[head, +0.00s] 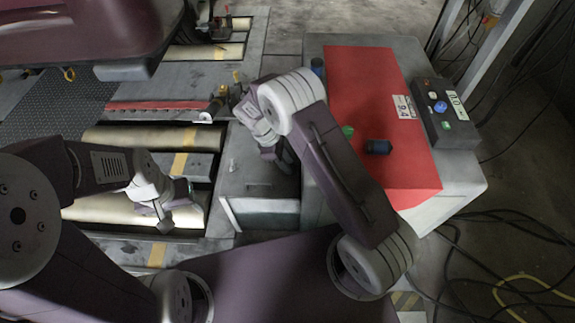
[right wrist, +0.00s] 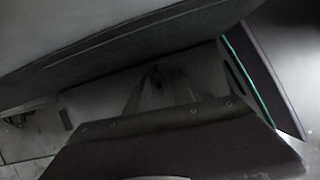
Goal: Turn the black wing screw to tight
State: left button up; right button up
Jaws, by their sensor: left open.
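I cannot make out the black wing screw for certain in either view. My right gripper (head: 284,160) points down over the grey housing beside the rollers. The arm and wrist hide most of it, and its fingers cannot be told apart. The right wrist view is dark and close, with a dark plate across the front and a shadowed gap behind it; no wing screw can be picked out there. My left gripper (head: 166,212) is open and empty above the near roller at the left.
A red sheet (head: 360,95) covers the grey cabinet at the right. On it are a dark blue cap (head: 378,147) and a green item (head: 347,131). A control box (head: 440,112) stands on its right. Pale rollers (head: 110,136) lie left. Cables (head: 490,235) cross the floor.

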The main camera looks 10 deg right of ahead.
grip_shut()
